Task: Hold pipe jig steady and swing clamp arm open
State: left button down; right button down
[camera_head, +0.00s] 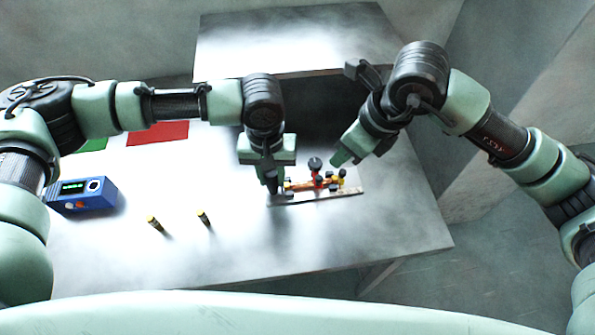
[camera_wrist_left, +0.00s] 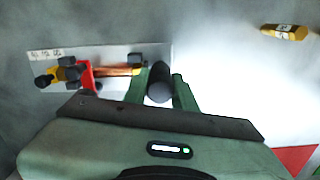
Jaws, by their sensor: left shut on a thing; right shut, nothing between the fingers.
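The pipe jig is a pale metal plate (camera_head: 318,197) with a red clamp arm (camera_head: 317,180), yellow fittings, black knobs and a copper-coloured pipe. It lies at the table's right part and also shows in the left wrist view (camera_wrist_left: 112,57). My left gripper (camera_head: 272,186) points down at the jig's left end. In the left wrist view its fingers (camera_wrist_left: 160,88) are closed around a dark rounded post at that end. My right gripper (camera_head: 343,157) is shut and empty, just above and right of the clamp arm. Whether it touches the jig cannot be told.
A blue box with a green display (camera_head: 83,195) stands at the table's left. Two small yellow-and-black pieces (camera_head: 155,224) (camera_head: 204,218) lie front of middle. Red (camera_head: 158,133) and green (camera_head: 92,145) patches lie at the back left. The front of the table (camera_head: 290,245) is clear.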

jog(key=m, duration=0.9)
jog(key=w+a+m+g, duration=0.1)
jog(key=m, duration=0.7)
jog(key=a+m+g, duration=0.1)
jog(key=m, duration=0.8)
jog(key=shift+w+r+m, duration=0.3)
jog(key=shift+w+r, duration=0.1)
send_over(317, 173)
jog(key=s+a, duration=0.1)
jog(key=s, duration=0.2)
jog(key=f, duration=0.9)
jog(key=shift+s+a+f, duration=0.1)
jog(key=shift+s+f, duration=0.1)
jog(key=shift+f, duration=0.05)
